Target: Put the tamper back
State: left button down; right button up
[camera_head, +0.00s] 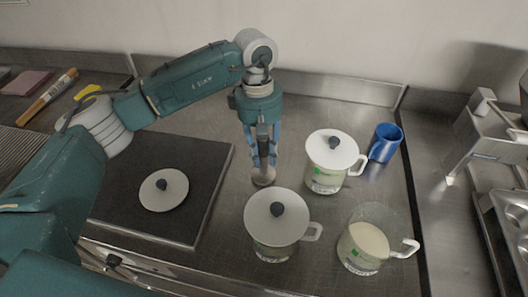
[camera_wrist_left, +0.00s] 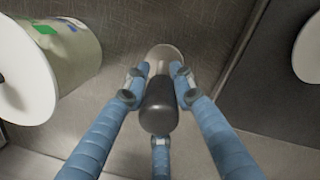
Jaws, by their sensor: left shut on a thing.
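My left gripper (camera_head: 262,148) points down over the steel counter, left of the lidded jugs. Its blue fingers are shut around the tamper (camera_head: 264,177), whose round pale base shows below the fingertips at the counter surface. In the left wrist view the tamper's dark rounded handle (camera_wrist_left: 158,105) sits between the fingers of the gripper (camera_wrist_left: 158,80), with the pale base beyond it. I cannot tell whether the base touches the counter. My right gripper is not in view.
Two jugs with white lids (camera_head: 334,150) (camera_head: 277,217) stand right of the gripper. An open jug (camera_head: 366,243) holds pale contents. A blue cup (camera_head: 385,142) stands behind. A dark mat (camera_head: 205,165) at left carries a loose white lid (camera_head: 164,190). A metal machine (camera_head: 487,135) stands at right.

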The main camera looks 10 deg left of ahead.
pick_arm(q)
jog(key=c, duration=1.9)
grip_release()
jog(key=shift+f, duration=0.15)
jog(key=o, duration=0.4)
jog(key=shift+o, duration=0.3)
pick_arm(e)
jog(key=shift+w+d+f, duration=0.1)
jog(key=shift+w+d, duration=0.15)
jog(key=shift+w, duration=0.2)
pick_arm(q)
jog(key=shift+r, duration=0.2)
jog(key=shift+r, duration=0.15)
jog(key=r+b, duration=0.1)
jog(key=r, duration=0.2)
jog(key=r+b, duration=0.1)
jog(key=r, duration=0.3)
jog(key=w+a+r+b, duration=0.1)
jog(key=r, duration=0.2)
jog(key=shift+r, duration=0.85)
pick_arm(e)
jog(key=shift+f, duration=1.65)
